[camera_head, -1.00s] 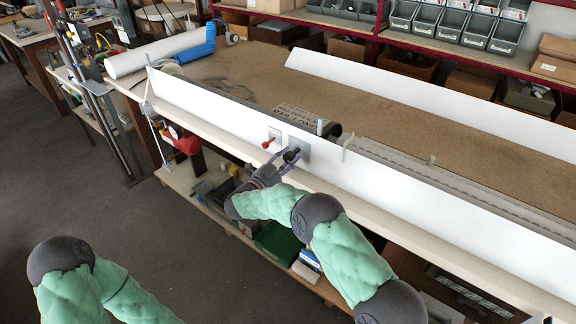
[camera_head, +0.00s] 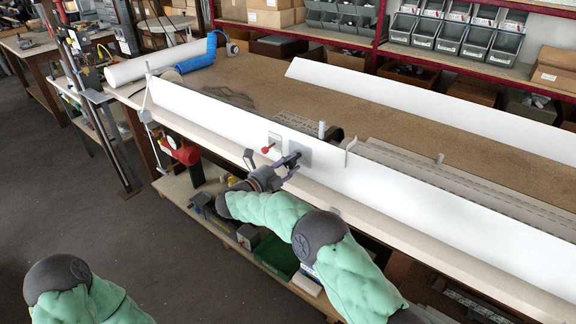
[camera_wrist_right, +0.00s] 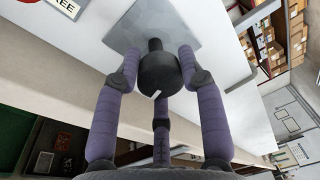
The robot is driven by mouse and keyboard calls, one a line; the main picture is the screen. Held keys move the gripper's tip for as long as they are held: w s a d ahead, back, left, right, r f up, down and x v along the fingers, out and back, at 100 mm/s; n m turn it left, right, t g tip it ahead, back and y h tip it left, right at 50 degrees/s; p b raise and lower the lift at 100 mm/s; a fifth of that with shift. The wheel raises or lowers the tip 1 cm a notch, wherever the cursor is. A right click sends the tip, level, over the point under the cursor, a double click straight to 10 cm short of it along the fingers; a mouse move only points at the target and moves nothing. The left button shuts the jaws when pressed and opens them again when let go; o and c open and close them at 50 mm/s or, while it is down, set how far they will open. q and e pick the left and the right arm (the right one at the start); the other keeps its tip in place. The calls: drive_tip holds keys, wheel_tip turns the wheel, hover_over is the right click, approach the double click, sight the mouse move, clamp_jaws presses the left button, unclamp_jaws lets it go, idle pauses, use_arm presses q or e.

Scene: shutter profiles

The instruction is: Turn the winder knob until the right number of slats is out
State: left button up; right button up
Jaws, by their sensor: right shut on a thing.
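The winder knob (camera_wrist_right: 160,74) is a dark round knob with a white mark on its rim. It sits on a grey square plate (camera_head: 297,153) on a long white upright panel (camera_head: 225,112). My right gripper (camera_head: 290,163) is at the knob. In the right wrist view its purple fingers (camera_wrist_right: 159,62) are closed around the knob from both sides, with a third finger below. Grey slats (camera_head: 470,180) lie behind the panel on the right, partly hidden by it. My left arm shows at the lower left; its gripper is out of view.
A second white strip (camera_head: 420,100) stands farther back. The brown bench top (camera_head: 250,80) is mostly clear.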

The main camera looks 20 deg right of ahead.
drive_tip(key=shift+m, duration=0.9)
drive_tip(key=o, duration=1.2)
drive_tip(key=shift+s+d, duration=0.1)
drive_tip(key=shift+c, duration=0.2)
drive_tip(key=v, duration=1.2)
